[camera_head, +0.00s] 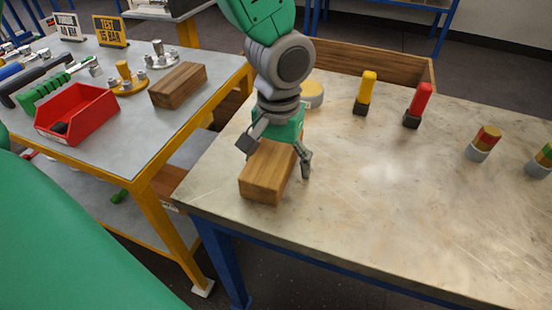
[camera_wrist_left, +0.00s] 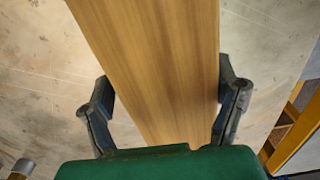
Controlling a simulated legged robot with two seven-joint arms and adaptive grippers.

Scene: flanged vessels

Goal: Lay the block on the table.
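A wooden block (camera_head: 265,178) is between the fingers of my left gripper (camera_head: 276,157), near the left edge of the stone-topped table (camera_head: 370,200). My right gripper is not in view.
Yellow (camera_head: 367,90) and red-handled (camera_head: 419,103) tools stand at the back, with small layered cylinders (camera_head: 484,143) at right. The middle of the tabletop is clear. A second wooden block (camera_head: 178,86) and a red bin (camera_head: 78,115) are on the left yellow-framed table.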

